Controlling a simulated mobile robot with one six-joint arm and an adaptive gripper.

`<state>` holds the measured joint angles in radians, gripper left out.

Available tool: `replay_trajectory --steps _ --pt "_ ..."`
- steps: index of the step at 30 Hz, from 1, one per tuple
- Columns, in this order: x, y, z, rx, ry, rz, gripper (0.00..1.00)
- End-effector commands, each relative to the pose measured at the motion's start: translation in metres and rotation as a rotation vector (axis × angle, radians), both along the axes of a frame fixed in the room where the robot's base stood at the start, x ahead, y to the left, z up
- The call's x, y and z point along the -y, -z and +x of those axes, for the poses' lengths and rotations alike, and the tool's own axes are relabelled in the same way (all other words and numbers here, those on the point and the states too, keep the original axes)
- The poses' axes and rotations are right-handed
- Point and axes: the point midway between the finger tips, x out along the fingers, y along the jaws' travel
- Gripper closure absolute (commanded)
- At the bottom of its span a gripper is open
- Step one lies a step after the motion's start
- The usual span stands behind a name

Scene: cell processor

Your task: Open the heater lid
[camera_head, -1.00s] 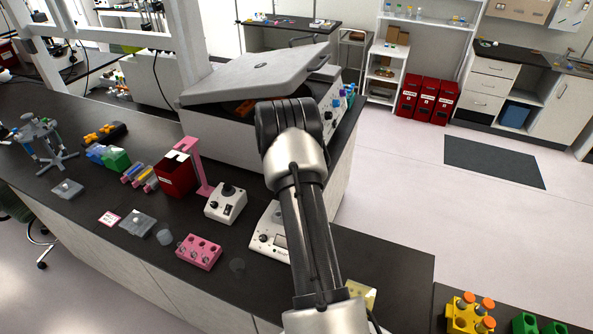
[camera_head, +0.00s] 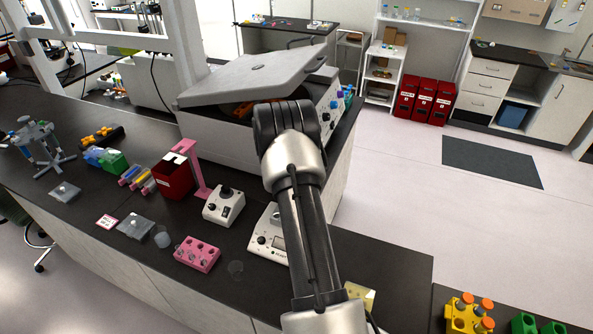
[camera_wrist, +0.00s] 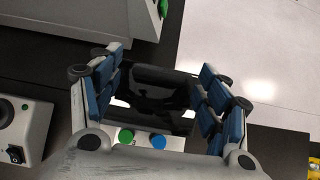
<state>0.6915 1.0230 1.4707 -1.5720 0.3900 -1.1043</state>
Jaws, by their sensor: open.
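My gripper (camera_wrist: 163,92) is open in the wrist view, its blue-padded fingers on either side of a dark, glossy device. This device, seemingly the heater (camera_wrist: 158,141), has a pale front with a green and a blue button. Its dark top (camera_wrist: 150,100) lies between the fingers; I cannot tell whether they touch it or how far its lid is raised. In the head view my arm hides the gripper and this device. A larger bench machine (camera_head: 215,130) there has a big grey lid (camera_head: 262,75) tilted up.
Left of my arm are a white device with a black knob (camera_head: 223,206), a balance (camera_head: 262,240), a pink tube rack (camera_head: 197,254) and a red box (camera_head: 174,180). The large machine's side (camera_wrist: 100,22) is close ahead in the wrist view. Open floor (camera_head: 400,205) lies right.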

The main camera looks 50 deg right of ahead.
Motion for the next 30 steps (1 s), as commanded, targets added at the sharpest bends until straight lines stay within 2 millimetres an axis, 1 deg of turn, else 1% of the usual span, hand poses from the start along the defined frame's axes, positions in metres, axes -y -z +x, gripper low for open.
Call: replay_trajectory --steps 5,8,15,21,25,30 --pt "-0.007 -0.008 -0.001 0.001 -0.001 0.0 0.3" --pt "-0.018 -0.021 -0.004 0.002 -0.003 -0.001 0.3" --pt "-0.052 -0.06 -0.014 0.001 -0.002 -0.002 0.3" --pt "-0.071 -0.082 -0.02 0.002 -0.001 -0.002 0.3" --pt "-0.077 -0.088 -0.022 0.0 0.0 0.0 0.3" --pt "-0.078 -0.089 -0.023 0.0 0.0 0.0 0.3"
